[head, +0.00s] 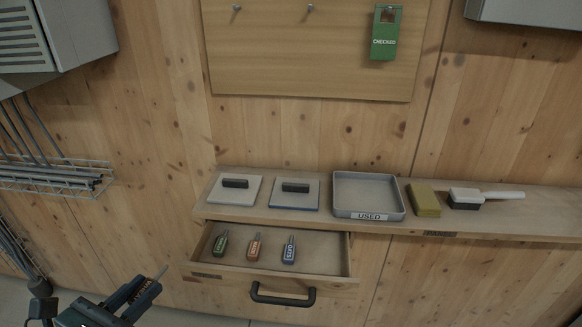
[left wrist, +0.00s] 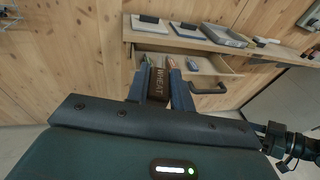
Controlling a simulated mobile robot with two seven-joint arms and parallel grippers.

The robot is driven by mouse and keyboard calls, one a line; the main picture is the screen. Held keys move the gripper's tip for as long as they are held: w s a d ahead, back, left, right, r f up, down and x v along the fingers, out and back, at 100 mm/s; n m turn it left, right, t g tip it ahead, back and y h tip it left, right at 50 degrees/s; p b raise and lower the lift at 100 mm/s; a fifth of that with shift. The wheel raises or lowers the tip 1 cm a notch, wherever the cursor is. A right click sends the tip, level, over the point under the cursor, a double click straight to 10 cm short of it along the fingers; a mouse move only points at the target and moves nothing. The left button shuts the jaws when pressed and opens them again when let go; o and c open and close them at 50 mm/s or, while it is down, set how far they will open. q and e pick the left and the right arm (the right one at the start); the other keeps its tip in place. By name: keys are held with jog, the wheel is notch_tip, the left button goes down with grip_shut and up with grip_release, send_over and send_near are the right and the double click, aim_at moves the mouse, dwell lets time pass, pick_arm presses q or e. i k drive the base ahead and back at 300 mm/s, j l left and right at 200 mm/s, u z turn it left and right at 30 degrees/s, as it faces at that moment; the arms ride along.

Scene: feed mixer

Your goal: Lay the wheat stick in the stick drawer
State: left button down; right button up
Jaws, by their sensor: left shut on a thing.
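The stick drawer (head: 325,262) is pulled open below the shelf. Inside lie several sticks: a green one (head: 220,243), a red one (head: 254,247) and a blue one (head: 289,250), in its left and middle part. Its right part is bare. My left gripper (head: 148,284) is left of the drawer and in front of it, shut on the dark brown wheat stick. In the left wrist view the wheat stick (left wrist: 159,82) shows its WHEAT label between the fingers, with the open drawer (left wrist: 236,68) beyond. My right gripper is in neither view.
The drawer's dark handle (head: 282,296) sticks out in front. On the shelf (head: 322,216) above stand two plates with black grips, a grey USED tray (head: 369,217), a yellow block (head: 424,199) and a brush (head: 486,196). A wire rack (head: 55,176) is at left.

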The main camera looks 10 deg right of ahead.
aim_at(327, 256)
jog(key=l+z, duration=0.2)
jog(key=l, duration=2.3)
jog(key=i+l, duration=0.1)
jog(key=l, duration=0.5)
jog(key=l+z, duration=0.1)
jog(key=l, duration=0.55)
jog(key=i+l, duration=0.15)
jog(key=l, duration=0.45)
